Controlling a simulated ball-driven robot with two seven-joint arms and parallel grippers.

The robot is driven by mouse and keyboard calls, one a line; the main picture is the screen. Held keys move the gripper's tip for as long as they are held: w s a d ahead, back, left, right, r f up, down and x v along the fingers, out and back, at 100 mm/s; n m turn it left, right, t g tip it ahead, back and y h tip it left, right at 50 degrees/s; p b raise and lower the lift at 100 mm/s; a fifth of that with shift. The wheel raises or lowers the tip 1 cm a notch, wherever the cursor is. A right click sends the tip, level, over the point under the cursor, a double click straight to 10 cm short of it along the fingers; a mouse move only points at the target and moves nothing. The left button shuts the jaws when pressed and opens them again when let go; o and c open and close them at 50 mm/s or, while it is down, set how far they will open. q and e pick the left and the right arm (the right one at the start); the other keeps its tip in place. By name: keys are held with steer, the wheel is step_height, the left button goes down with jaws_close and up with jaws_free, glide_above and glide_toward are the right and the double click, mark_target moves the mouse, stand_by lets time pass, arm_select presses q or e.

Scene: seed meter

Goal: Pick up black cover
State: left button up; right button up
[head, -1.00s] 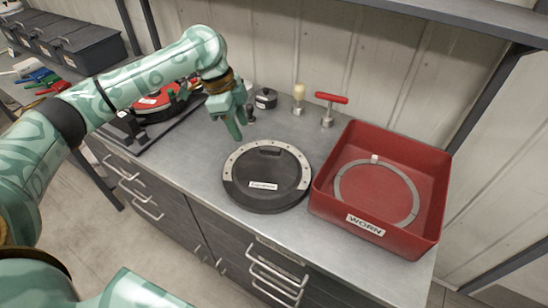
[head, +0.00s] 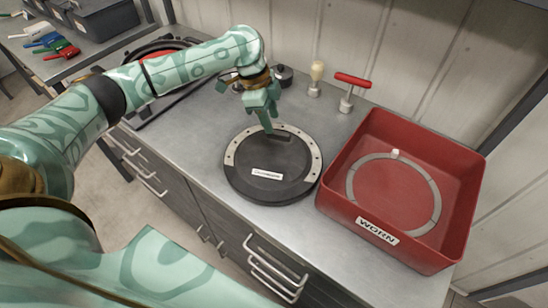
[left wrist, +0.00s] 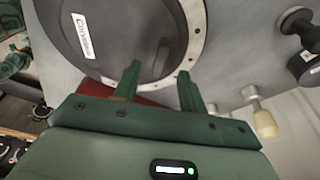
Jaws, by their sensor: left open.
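The black cover (head: 262,178) is a round dark disc with a pale bolted rim along its far side and a white label. It lies flat on the grey bench and has a raised dark block near its far edge. My left gripper (head: 268,128) is open and empty, pointing down over the cover's far edge. In the left wrist view, the cover (left wrist: 140,30) fills the upper left, and the two fingers of my left gripper (left wrist: 158,82) stand apart near its rim. I cannot tell whether the fingers touch it. My right gripper does not show.
A red bin (head: 440,255) labelled WORN holds a grey ring (head: 352,185), right of the cover. A red-handled tool (head: 350,90), a pale-handled tool (head: 315,78) and a small black knob (head: 284,76) stand behind. The bench's front edge is close to the cover.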

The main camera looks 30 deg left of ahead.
mark_target(278, 132)
arm_select(q)
steer(key=b+x, duration=0.2)
steer(key=x, duration=0.3)
steer(key=shift+w+d+f, duration=0.1)
steer(key=shift+w+d, duration=0.1)
steer(key=shift+d, duration=0.05)
jaws_close()
steer(key=shift+r, duration=0.25)
